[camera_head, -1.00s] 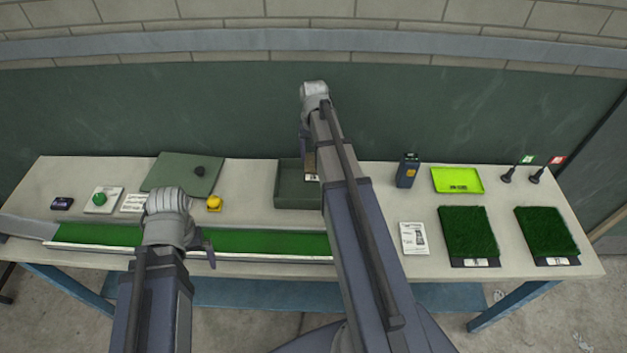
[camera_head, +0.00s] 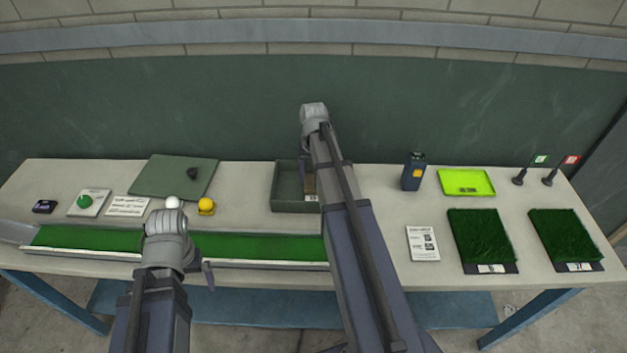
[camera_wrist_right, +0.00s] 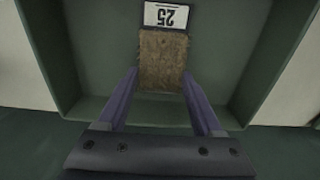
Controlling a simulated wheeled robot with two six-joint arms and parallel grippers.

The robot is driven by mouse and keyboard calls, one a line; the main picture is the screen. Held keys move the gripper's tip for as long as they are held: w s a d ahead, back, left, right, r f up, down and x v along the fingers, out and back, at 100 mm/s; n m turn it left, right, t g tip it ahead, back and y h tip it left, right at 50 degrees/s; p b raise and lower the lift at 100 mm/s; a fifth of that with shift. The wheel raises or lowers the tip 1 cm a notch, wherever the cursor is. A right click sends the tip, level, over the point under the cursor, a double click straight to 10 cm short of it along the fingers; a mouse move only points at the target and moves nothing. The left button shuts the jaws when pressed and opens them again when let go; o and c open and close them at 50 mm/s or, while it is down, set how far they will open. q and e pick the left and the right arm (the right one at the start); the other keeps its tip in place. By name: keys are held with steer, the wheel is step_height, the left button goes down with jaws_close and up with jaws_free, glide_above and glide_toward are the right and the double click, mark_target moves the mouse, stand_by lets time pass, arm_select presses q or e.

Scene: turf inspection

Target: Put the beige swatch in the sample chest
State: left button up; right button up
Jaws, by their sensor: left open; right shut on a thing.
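The beige swatch (camera_wrist_right: 162,60) is a brown-tan textured block with a white "25" label, held between the fingers of my right gripper (camera_wrist_right: 160,78). In the head view the swatch (camera_head: 309,184) shows beside my right arm, within the outline of the sample chest. The sample chest (camera_head: 290,206) is an open dark green box, partly covered by my right arm; its floor and walls also surround the swatch in the right wrist view (camera_wrist_right: 85,60). I cannot tell whether the swatch touches its floor. My left gripper (camera_head: 207,272) is open at the table's front edge, mostly hidden by its wrist.
A green panel with a dark knob (camera_head: 160,178) lies left of the chest. A dark device (camera_head: 414,172), lime tray (camera_head: 467,192) and two turf samples (camera_head: 484,237) stand right.

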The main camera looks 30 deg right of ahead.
steer(key=shift+r, duration=0.1)
steer(key=shift+f, duration=0.25)
steer(key=o, duration=1.3)
steer(key=shift+r, duration=0.1)
step_height(320, 180, up, 12)
steer(key=p, duration=1.2)
steer(key=shift+r, duration=0.15)
